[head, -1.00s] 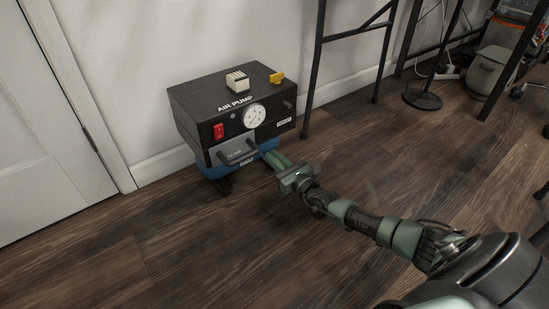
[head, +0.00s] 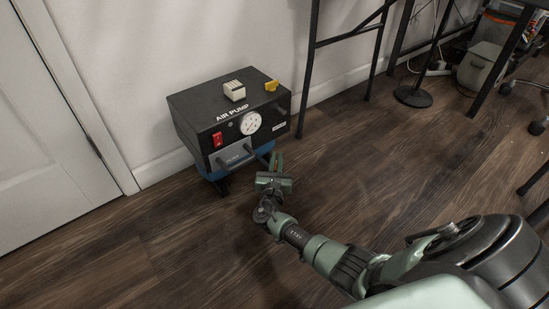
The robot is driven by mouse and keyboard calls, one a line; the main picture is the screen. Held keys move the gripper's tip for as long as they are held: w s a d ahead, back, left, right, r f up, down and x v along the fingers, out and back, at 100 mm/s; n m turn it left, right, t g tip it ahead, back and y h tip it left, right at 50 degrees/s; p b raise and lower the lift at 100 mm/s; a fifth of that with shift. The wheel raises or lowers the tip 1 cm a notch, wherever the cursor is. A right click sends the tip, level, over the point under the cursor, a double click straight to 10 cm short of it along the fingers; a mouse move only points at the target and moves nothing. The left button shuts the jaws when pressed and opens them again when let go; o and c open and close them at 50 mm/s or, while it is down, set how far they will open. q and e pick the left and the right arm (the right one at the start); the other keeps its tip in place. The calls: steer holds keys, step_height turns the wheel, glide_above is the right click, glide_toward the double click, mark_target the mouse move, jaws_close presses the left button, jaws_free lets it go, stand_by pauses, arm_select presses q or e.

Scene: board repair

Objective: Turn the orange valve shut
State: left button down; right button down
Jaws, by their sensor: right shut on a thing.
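A black air pump (head: 225,112) with a blue base stands on the floor by the wall. A yellow-orange knob (head: 271,85), the only valve-like part of that colour, sits on its top at the right. A grey drawer front (head: 232,157) with a dark handle (head: 262,157) is low on the pump's front. My right gripper (head: 276,160) is at the handle's right end, below and away from the knob. Its fingers are shut, seemingly on the handle; the contact itself is hard to see. My left gripper is not in view.
A pale ribbed block (head: 234,90) also sits on the pump. A red switch (head: 217,140) and a gauge (head: 250,123) are on its front. Dark table legs (head: 308,75) stand to the right. The wooden floor (head: 130,250) in front is clear.

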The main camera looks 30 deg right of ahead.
steer(key=m+g+h+b, duration=0.2)
steer(key=g, duration=0.1)
steer(key=s+m+g+h+b, duration=0.1)
steer(key=m+g+h+b, duration=0.1)
steer(key=m+g, duration=0.1)
steer(key=d+m+g+h+b, duration=0.1)
steer(key=m+g+h+b, duration=0.1)
steer(key=g, duration=0.2)
steer(key=shift+s+m+b, duration=0.35)
steer(key=shift+m, duration=0.05)
steer(key=shift+g, duration=0.3)
steer(key=c, duration=1.5)
jaws_free()
steer(key=a, duration=0.2)
steer(key=s+a+p, duration=0.1)
steer(key=a, duration=0.4)
steer(key=shift+s+a+p, duration=0.25)
steer(key=shift+a+p, duration=0.05)
